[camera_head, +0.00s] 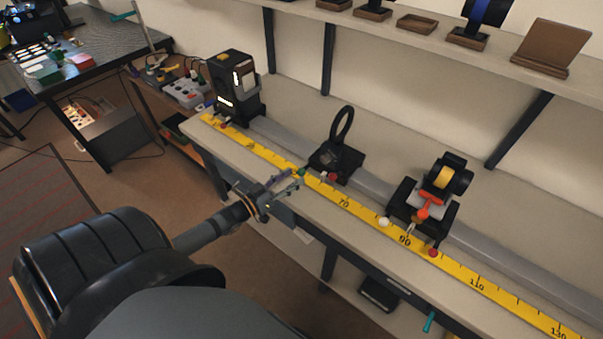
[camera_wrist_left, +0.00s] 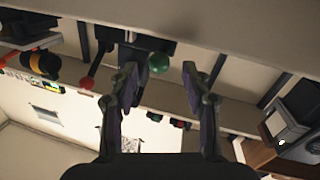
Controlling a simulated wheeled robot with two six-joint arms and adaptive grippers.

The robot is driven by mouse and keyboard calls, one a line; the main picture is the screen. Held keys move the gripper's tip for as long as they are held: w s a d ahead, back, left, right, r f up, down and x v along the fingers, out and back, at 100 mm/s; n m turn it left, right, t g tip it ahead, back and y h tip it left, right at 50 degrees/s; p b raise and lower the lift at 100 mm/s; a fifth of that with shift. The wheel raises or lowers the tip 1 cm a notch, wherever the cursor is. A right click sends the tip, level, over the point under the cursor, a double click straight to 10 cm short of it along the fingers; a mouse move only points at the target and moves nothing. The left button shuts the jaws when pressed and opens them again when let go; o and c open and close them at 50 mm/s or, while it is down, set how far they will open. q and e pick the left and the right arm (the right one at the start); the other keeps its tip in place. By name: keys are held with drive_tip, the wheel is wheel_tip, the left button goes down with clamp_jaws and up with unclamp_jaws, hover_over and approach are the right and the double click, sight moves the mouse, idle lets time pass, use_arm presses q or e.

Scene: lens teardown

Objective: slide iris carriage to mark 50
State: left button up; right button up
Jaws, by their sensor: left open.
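The carriage with an upright black ring (camera_head: 340,128), apparently the iris carriage, sits on the grey rail just left of the 70 label on the yellow scale (camera_head: 368,216). A green knob (camera_head: 302,171) and a red knob (camera_head: 332,177) stick out at its front. My left gripper (camera_head: 293,180) is open beside the green knob, in front of the scale. In the left wrist view the green knob (camera_wrist_left: 158,63) lies between the spread fingers (camera_wrist_left: 160,85), with a gap to each; whether it is within their depth is unclear. The 50 mark is not readable. My right gripper is not seen.
A black lamp housing (camera_head: 233,88) stands at the rail's left end. Another carriage with a yellow-centred lens (camera_head: 440,183) stands near the 90 label. A shelf (camera_head: 450,45) with holders runs above. The rail between lamp and ring carriage looks clear.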

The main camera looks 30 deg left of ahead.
sight(298, 173)
use_arm(q)
drive_tip(key=x, duration=0.3)
drive_tip(key=shift+w, duration=0.1)
drive_tip(key=shift+w+d+b, duration=0.2)
drive_tip(key=shift+w+b, duration=0.1)
drive_tip(key=shift+b, duration=0.05)
drive_tip(key=shift+w, duration=0.3)
drive_tip(key=c, duration=0.9)
clamp_jaws()
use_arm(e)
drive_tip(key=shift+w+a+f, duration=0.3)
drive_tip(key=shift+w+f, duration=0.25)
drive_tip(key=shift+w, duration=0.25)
